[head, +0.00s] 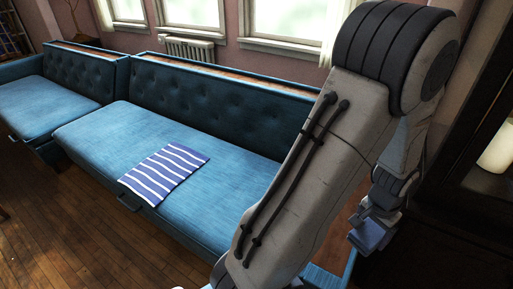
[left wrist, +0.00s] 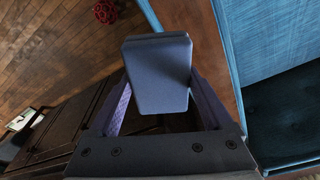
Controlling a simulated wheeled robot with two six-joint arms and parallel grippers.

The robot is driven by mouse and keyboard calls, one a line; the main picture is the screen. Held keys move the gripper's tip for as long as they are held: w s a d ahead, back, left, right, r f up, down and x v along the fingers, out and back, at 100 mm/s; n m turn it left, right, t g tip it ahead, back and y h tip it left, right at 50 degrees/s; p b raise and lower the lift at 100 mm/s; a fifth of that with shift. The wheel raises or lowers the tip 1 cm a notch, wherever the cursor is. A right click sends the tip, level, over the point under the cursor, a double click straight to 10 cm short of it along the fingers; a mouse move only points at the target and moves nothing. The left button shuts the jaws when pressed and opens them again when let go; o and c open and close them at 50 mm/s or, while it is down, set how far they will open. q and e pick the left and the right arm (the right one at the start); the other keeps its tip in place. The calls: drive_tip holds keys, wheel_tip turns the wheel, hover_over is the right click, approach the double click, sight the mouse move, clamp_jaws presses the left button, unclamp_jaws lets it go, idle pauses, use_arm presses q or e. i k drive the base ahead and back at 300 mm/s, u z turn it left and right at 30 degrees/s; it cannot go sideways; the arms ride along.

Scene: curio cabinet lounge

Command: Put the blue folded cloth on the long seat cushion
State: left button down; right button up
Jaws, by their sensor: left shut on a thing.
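The blue folded cloth (head: 370,236) is a small slate-blue block held in my left gripper (head: 373,222) at the right of the head view. In the left wrist view the cloth (left wrist: 158,75) sits between the two fingers, which are shut on it. It hangs in the air beyond the right end of the sofa. The long seat cushion (head: 110,136) is a wide blue textured seat left of my arm. Its right part is hidden behind my left arm in the head view. My right gripper is out of view.
A blue-and-white striped cloth (head: 165,172) lies on the long cushion's front-middle part. A shorter blue seat (head: 40,105) adjoins at the left. A tufted backrest (head: 220,100) with a wooden top runs behind. Dark furniture (head: 465,190) stands close at the right. The long cushion's left part is bare.

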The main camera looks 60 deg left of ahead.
sight(223, 220)
drive_tip(key=i, duration=0.15)
drive_tip(key=u, duration=1)
